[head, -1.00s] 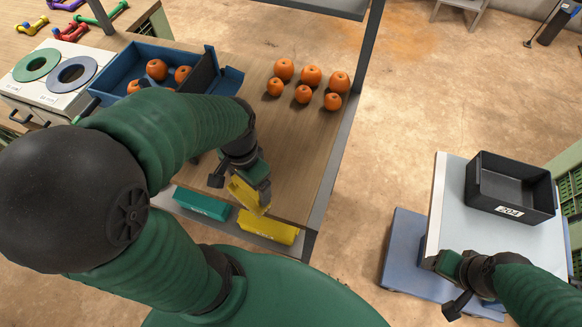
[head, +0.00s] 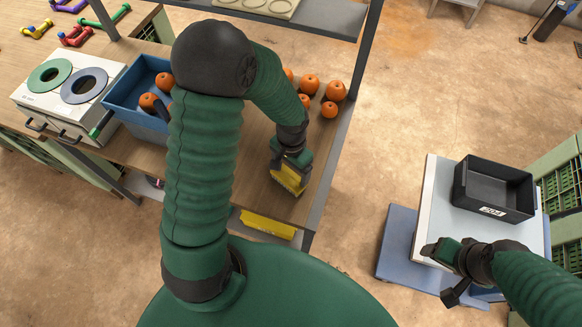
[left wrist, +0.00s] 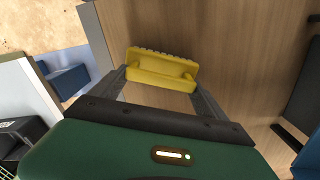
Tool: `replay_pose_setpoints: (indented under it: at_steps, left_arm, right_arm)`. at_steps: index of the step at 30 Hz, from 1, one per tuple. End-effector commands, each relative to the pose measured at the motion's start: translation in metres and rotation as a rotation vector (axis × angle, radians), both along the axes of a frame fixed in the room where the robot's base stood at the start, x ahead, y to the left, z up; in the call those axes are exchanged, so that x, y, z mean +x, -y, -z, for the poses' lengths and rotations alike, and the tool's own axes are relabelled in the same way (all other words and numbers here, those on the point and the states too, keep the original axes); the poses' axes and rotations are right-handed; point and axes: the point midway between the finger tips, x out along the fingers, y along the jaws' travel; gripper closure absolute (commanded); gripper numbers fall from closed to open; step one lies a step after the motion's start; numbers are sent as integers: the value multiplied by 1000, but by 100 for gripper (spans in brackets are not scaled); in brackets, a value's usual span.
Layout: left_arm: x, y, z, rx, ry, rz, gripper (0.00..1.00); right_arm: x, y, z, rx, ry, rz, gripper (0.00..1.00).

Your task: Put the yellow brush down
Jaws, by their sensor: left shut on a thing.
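The yellow brush (head: 289,178) is in my left gripper (head: 288,170), over the wooden table (head: 262,195) near its front right corner. In the left wrist view the brush (left wrist: 162,69) lies across the fingertips of my left gripper (left wrist: 160,82), with wood behind it. My left gripper is shut on it. I cannot tell whether the brush touches the tabletop. My right gripper (head: 445,252) is at the front of the white-topped stand; its fingers are too small to tell open from shut.
Several orange fruits (head: 309,84) stand on the table behind the brush. A blue bin (head: 137,84) holding fruits is to the left. A yellow box (head: 267,224) sits on the shelf below the table edge. A black crate numbered 204 (head: 493,189) stands at right.

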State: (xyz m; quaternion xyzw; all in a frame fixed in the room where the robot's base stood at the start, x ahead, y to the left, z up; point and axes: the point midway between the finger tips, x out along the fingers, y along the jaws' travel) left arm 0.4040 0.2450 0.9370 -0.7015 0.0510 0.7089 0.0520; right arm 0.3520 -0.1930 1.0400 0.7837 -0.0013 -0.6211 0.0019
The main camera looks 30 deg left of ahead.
Motion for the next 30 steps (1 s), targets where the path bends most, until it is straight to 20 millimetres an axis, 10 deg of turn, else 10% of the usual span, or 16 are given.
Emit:
replay_pose_setpoints:
  at_steps: [10,11,14,23,30]
  left_arm:
    - [1,0,7,0,2,0,60]
    - [1,0,6,0,2,0,12]
    - [1,0,6,0,2,0,0]
    - [1,0,-1,1,3,0,0]
    - [3,-1,-54,2,9,-2,0]
  right_arm:
    - [0,0,2,0,0,0,33]
    - [0,0,2,0,0,0,33]
    - [0,0,1,0,0,0,33]
    - [0,0,-1,0,0,0,33]
    - [0,0,-2,0,0,0,33]
